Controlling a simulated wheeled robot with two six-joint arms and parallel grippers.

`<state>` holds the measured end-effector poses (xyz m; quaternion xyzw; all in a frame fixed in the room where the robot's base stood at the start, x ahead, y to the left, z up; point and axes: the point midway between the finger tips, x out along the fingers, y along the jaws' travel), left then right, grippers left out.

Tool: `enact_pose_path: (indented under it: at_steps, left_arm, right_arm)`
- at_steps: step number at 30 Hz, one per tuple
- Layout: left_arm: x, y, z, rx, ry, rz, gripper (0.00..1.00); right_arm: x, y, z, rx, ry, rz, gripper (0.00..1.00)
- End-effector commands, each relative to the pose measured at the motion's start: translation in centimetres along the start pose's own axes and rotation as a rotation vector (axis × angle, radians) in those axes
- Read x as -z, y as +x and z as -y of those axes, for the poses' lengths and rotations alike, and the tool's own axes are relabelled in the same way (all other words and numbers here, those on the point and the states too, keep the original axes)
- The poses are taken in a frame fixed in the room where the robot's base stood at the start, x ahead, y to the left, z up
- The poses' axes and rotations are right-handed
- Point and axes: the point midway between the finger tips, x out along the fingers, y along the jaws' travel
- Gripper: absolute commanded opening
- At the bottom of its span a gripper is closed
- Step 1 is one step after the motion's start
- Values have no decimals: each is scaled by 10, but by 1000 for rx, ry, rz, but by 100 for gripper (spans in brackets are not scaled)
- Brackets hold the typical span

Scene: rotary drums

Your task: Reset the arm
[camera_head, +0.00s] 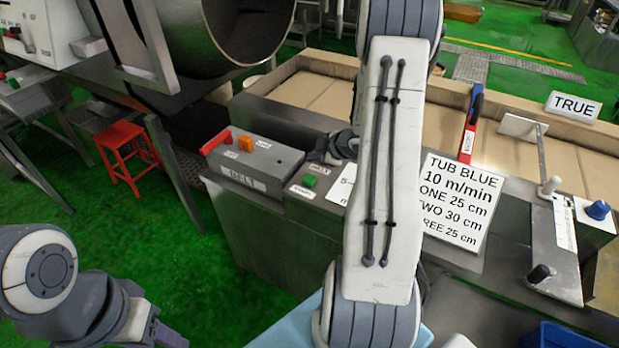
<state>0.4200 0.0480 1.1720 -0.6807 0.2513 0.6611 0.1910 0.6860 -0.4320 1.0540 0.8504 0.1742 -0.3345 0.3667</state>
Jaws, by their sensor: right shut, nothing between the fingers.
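My right arm (392,170) crosses the middle of the view as a large white link with grey joints. My right gripper (338,147) shows as a small dark shape left of that link, just right of the grey control box (255,160). It is shut and empty; part of it is hidden behind the arm. Whether it touches the box or panel I cannot tell. My left arm (45,272) is low at the left, above the green floor. Its gripper (168,338) is cut off by the bottom edge, so its fingers cannot be read.
The control box has a red lever (216,142) and orange switch (245,143). A green button (309,181) is beside it. A printed sign (458,205) stands right of my arm. A large drum (240,35) is behind. A red stool (125,150) stands left on open floor.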

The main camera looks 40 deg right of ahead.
Motion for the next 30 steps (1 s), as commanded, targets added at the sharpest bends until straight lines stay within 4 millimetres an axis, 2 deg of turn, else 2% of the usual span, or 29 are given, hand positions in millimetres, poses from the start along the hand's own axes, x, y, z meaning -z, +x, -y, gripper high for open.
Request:
enact_pose_path:
  at_steps: [9, 11, 14, 17, 20, 23, 26, 27, 29, 30]
  left_arm:
    - [0, 0, 0, 0, -3, 0, 50]
    - [0, 0, 0, 0, -3, 0, 50]
    - [0, 2, 0, 0, -3, 0, 50]
    - [0, 6, 0, 0, -3, 0, 50]
    - [0, 9, 1, 0, -2, 0, 50]
    - [-1, 13, 1, 0, -2, 0, 50]
    - [-1, 16, 1, 0, -2, 0, 50]
    - [-1, 18, 1, 0, -2, 0, 50]
    - [-1, 19, 1, 0, -2, 0, 50]
    - [-1, 21, 2, 0, -2, 0, 50]
  right_arm:
    - [0, 0, 0, 0, 0, 0, 0]
    - [6, 1, 0, 1, -3, 7, 0]
    - [29, 4, 1, 2, -7, 39, 0]
    - [71, 5, 10, 4, 3, 98, 0]
    - [118, -2, 33, 14, 37, 166, 0]
    - [161, -19, 68, 39, 83, 223, 0]
    - [194, -44, 115, 88, 134, 275, 0]
    - [206, -56, 136, 116, 153, 295, 0]
    - [218, -77, 170, 163, 183, 326, 0]
    - [225, -92, 194, 200, 201, 347, 0]
